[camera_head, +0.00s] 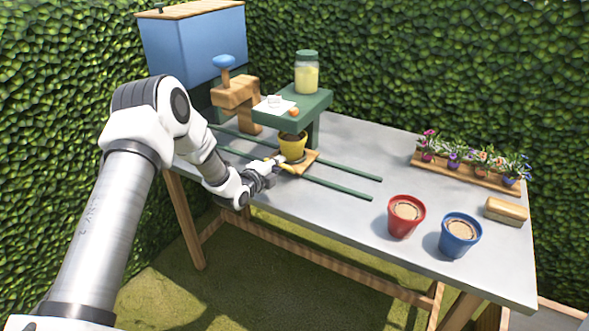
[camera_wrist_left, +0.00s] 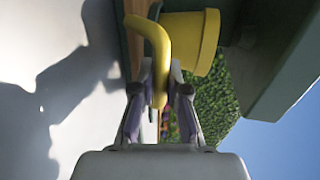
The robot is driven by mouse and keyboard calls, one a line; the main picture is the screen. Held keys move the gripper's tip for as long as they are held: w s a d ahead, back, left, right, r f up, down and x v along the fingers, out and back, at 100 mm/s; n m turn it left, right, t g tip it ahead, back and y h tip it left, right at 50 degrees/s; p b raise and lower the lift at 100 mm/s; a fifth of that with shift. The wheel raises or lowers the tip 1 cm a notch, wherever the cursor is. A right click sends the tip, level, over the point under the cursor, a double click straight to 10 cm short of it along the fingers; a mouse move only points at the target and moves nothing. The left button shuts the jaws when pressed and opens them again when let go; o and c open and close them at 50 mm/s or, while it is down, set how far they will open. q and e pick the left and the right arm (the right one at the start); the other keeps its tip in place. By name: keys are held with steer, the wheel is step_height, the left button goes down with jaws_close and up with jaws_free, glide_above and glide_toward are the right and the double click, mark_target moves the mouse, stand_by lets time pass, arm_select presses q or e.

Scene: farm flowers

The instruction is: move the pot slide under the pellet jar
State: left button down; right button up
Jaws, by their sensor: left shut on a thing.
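The pot slide (camera_head: 305,163) is a wooden plate on two dark green rails, with a yellow handle at its front left. A yellow pot (camera_head: 291,147) with dark soil stands upright on it. The pellet jar (camera_head: 307,77), with pale yellow contents and a green lid, stands on a green raised stand (camera_head: 268,118). The slide and pot are below the stand's front edge; I cannot tell whether they are directly beneath the jar. My left gripper (camera_head: 272,164) is shut on the yellow handle (camera_wrist_left: 160,45), with the pot beside it in the left wrist view. My right gripper is out of view.
The rails (camera_head: 345,189) extend free to the right of the slide. A red pot (camera_head: 405,222), a blue pot (camera_head: 459,241), a wooden block (camera_head: 506,211) and a flower tray (camera_head: 470,177) are on the right. A wooden press with a blue knob (camera_head: 223,62) stands left of the stand.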

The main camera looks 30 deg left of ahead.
arm_select(q)
steer(key=shift+a, duration=0.9)
steer(key=c, duration=1.2)
jaws_free()
steer(key=v, duration=1.1)
steer(key=shift+s, duration=0.4)
